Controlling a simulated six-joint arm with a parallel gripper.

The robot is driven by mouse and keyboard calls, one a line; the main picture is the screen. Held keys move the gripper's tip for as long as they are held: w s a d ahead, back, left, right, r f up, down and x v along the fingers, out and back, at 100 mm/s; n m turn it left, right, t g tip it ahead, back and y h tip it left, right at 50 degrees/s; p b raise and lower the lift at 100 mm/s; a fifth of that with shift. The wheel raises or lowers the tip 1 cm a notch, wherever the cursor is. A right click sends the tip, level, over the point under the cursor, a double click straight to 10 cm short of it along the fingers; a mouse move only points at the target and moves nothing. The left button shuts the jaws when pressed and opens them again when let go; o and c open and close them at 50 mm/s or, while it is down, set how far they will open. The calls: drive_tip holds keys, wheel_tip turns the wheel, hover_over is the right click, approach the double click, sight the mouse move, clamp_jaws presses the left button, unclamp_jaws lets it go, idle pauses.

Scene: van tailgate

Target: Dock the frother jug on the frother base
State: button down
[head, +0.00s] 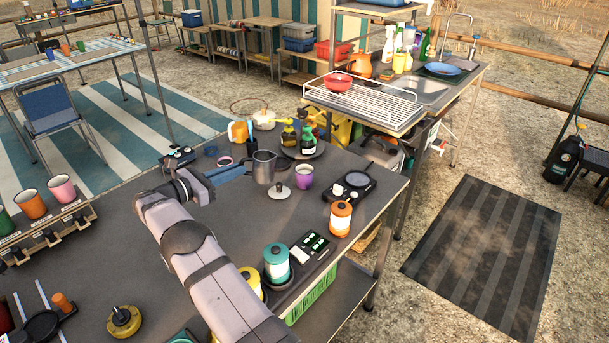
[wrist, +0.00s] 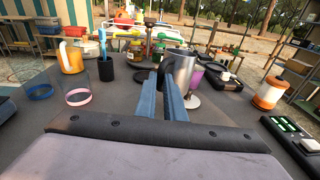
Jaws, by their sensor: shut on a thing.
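The frother jug (head: 264,168) is a grey metal cup, upright, in the middle of the head view. In the wrist view the jug (wrist: 182,73) stands at the fingertips, partly hidden by the right finger. My gripper (head: 247,169) has blue fingers and is shut on the jug at its left side, apparently at the handle. I cannot tell whether the jug's bottom touches the table. A black device with a round dark plate and pale knobs (head: 350,183), right of the jug, may be the frother base. It also shows in the wrist view (wrist: 229,82).
A pale disc with a dark knob (head: 279,191) and a purple cup (head: 304,176) stand close to the jug's right. An orange-and-white canister (head: 340,218) stands farther right. Bottles on a dark tray (head: 302,150) are behind. Dark table top (head: 215,225) is bare in front.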

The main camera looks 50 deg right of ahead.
drive_tip(key=shift+w+a+f+h+b, duration=0.3)
drive_tip(key=shift+f+h+b, duration=0.2)
drive_tip(key=shift+b, duration=0.15)
drive_tip(key=shift+n, duration=0.3)
drive_tip(key=shift+r, duration=0.1)
